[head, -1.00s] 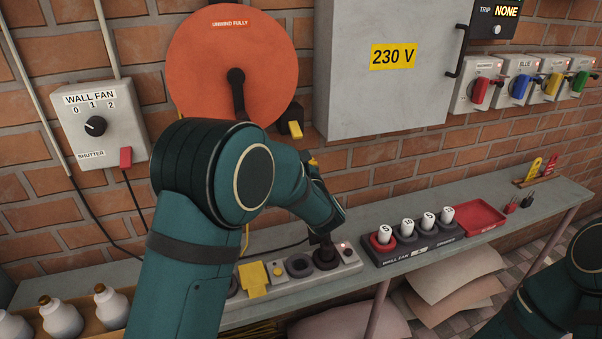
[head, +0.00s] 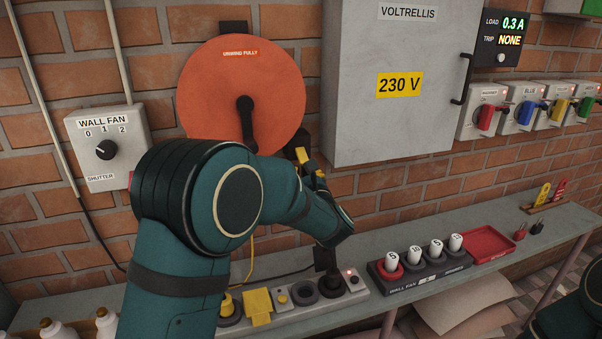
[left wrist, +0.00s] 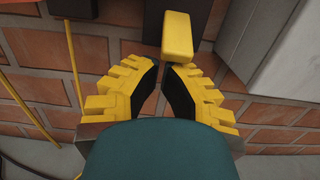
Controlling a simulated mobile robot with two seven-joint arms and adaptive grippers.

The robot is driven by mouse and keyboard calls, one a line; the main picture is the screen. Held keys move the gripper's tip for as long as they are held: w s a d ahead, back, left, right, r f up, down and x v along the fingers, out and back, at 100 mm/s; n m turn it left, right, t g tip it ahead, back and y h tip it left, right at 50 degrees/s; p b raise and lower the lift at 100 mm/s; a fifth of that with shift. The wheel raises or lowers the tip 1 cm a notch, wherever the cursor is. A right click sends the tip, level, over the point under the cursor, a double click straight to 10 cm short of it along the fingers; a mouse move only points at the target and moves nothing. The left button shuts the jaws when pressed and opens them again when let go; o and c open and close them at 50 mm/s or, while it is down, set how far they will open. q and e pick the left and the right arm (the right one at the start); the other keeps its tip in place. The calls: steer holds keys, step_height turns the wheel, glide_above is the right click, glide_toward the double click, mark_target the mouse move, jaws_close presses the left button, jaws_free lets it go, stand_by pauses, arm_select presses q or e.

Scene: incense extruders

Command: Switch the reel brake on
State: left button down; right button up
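The reel brake is a small black box with a yellow lever (head: 302,156), right of the big orange reel (head: 240,90) on the brick wall. In the left wrist view the yellow lever (left wrist: 178,38) hangs down just beyond my fingertips, nearer the right finger. My left gripper (left wrist: 166,68) is open and empty, its yellow fingers with black pads spread below the lever. A gap to the lever cannot be judged exactly. In the head view my left gripper (head: 313,168) is close below the lever, partly hidden by my arm. My right gripper is out of view.
A grey 230 V cabinet (head: 400,130) stands out from the wall right of the brake. A wall fan switch box (head: 108,148) is at left. The shelf below holds a socket strip (head: 352,284), a rack with white-topped plugs (head: 425,270) and a red tray (head: 485,244).

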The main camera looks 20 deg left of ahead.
mark_target(301, 160)
arm_select(q)
steer(key=r+g+h+p, duration=0.1)
steer(key=g+p, duration=0.1)
steer(key=p, duration=0.3)
steer(key=s+r+g+h+p, duration=0.1)
steer(key=p, duration=0.4)
steer(key=d+r+g+h+p, duration=0.1)
steer(key=r+g+p, duration=0.1)
steer(key=p, duration=0.3)
steer(key=shift+s+g+h, duration=0.3)
steer(key=shift+h, duration=0.1)
steer(key=shift+f, duration=0.35)
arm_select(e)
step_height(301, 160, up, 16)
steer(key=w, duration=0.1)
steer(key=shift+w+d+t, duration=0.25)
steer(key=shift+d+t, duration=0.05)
arm_select(q)
steer(key=shift+r, duration=0.1)
steer(key=shift+r+p, duration=0.5)
steer(key=shift+r, duration=0.2)
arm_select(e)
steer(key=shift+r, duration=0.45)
